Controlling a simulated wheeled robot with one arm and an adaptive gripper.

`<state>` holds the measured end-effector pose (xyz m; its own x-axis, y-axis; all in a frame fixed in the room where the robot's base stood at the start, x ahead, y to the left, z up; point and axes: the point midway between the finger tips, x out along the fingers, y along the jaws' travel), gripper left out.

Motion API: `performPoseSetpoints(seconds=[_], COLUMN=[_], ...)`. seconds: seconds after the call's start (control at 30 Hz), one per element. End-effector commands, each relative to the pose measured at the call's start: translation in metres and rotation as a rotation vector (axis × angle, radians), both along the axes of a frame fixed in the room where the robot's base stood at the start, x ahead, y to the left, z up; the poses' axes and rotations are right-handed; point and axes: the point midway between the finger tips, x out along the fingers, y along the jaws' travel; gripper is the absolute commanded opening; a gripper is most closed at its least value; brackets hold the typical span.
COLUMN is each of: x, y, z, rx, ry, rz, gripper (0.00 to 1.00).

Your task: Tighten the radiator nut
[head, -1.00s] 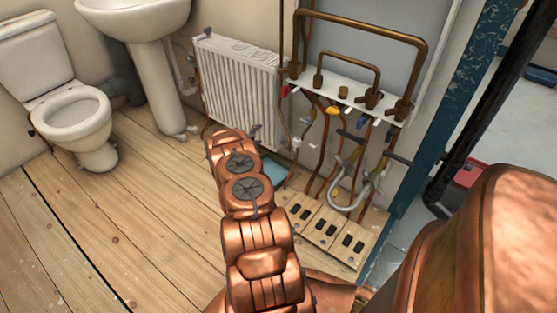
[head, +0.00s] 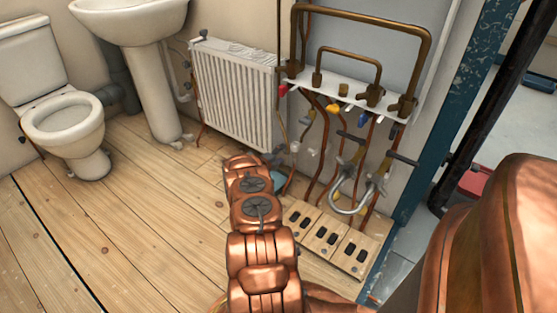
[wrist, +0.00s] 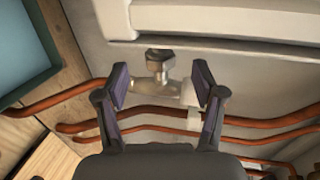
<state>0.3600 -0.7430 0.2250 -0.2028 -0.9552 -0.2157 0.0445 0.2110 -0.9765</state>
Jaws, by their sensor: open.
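The white radiator (head: 236,95) hangs on the wall in the head view, and its lower edge (wrist: 220,22) shows at the top of the wrist view. Below that edge is a pale brass valve (wrist: 152,90) with a dark faceted nut (wrist: 160,58) at its upper end. My gripper (wrist: 161,78) is open, with one finger on each side of the valve and visible gaps to both. Nothing is held. In the head view my arm hides most of the gripper and the valve. Depth between fingertips and nut is hard to judge.
Copper pipes (wrist: 265,137) run across behind and below the fingers. A teal tray (wrist: 22,45) lies at the left of the wrist view. A wooden board with dark slots (head: 330,240) and the pipe manifold (head: 350,95) stand right of my arm. Open floor (head: 130,220) lies left.

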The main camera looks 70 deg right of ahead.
Motion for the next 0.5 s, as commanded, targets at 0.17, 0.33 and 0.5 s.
performPoseSetpoints(seconds=[0.17,0.33,0.5], x=[-0.003,-0.005,-0.007], y=[-0.012,-0.023,-0.033], z=[-0.007,-0.009,-0.010], rx=[0.000,0.002,0.001], ry=[-0.001,-0.002,-0.001], rz=[0.000,0.000,0.000], gripper=[0.69,0.69,0.69])
